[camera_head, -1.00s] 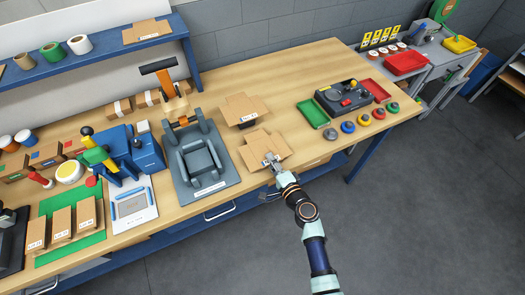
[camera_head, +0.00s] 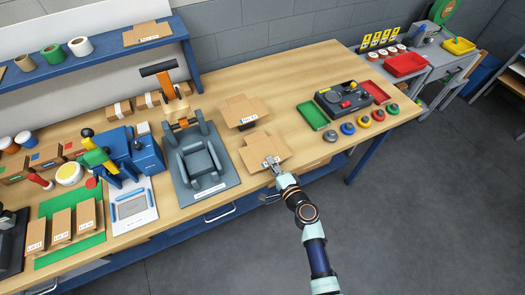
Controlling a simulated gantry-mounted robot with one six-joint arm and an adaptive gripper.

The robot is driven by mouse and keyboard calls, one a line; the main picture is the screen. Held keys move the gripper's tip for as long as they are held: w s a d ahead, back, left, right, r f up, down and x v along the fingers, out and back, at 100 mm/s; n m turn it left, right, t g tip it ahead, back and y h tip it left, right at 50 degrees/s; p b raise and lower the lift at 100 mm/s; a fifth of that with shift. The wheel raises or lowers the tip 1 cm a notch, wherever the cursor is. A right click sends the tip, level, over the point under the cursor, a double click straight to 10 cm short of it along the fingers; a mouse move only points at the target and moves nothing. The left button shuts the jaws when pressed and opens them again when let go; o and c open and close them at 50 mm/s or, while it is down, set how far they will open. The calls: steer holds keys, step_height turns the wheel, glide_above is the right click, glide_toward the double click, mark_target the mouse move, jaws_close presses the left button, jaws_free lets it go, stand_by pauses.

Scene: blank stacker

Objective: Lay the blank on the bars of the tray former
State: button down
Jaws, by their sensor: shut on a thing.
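A flat brown cardboard blank (camera_head: 258,147) with cut flaps is near the front edge of the wooden bench. My gripper (camera_head: 272,162) is shut on its front right part. I cannot tell whether the blank touches the bench or is held just above it. The grey tray former (camera_head: 203,168) stands to the left of the blank, with upright side pieces around a recessed middle and a black-topped orange handle (camera_head: 158,68) behind. Nothing lies on the former. A second cardboard blank (camera_head: 238,107) sits behind the held one, on a small dark support.
A green tray (camera_head: 312,116), a black control box (camera_head: 343,100) and several coloured knobs (camera_head: 348,128) lie to the right. A blue machine (camera_head: 147,155) stands left of the former. Bare bench lies between the blanks and the green tray.

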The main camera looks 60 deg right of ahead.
steer(key=shift+r+p, duration=2.25)
steer(key=shift+r, duration=0.3)
steer(key=shift+f, duration=0.1)
